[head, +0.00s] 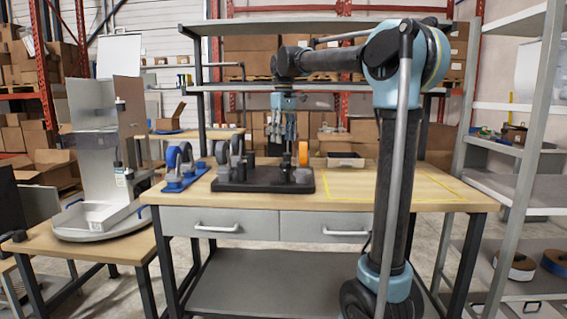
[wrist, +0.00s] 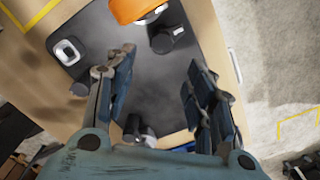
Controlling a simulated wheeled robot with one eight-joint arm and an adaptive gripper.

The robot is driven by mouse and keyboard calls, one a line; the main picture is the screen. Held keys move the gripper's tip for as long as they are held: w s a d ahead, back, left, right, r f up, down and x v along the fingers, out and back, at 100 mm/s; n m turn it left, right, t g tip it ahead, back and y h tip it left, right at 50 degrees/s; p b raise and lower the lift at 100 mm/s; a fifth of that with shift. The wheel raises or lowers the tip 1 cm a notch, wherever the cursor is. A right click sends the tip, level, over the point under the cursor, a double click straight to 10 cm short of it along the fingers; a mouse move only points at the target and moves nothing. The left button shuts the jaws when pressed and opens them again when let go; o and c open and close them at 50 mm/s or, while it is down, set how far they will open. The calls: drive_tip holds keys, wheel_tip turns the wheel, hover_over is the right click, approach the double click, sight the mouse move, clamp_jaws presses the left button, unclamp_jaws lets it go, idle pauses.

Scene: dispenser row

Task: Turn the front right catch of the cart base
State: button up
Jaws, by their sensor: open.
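The cart base is a dark plate (head: 262,187) lying on the workbench, with grey wheels (head: 222,153) standing up at its left and an orange wheel (head: 303,152) at its right. In the wrist view the plate (wrist: 155,88) fills the middle, with the orange wheel (wrist: 132,8) at the top edge. A dark and grey fitting (wrist: 167,38) sits beside that wheel; I cannot tell for sure which part is the front right catch. My gripper (head: 283,138) points down above the plate. Its fingers (wrist: 160,60) are open, with nothing between them.
A blue stand with a wheel (head: 183,170) is just left of the plate. An open box (head: 345,161) stands behind right. A yellow-outlined area (head: 425,187) on the right of the bench is clear. A tall shelf (head: 520,130) is at the right.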

sight(284, 173)
wheel_tip(284, 173, down, 10)
drive_tip(key=shift+r, duration=0.1)
idle(0.4)
drive_tip(key=c, duration=1.1)
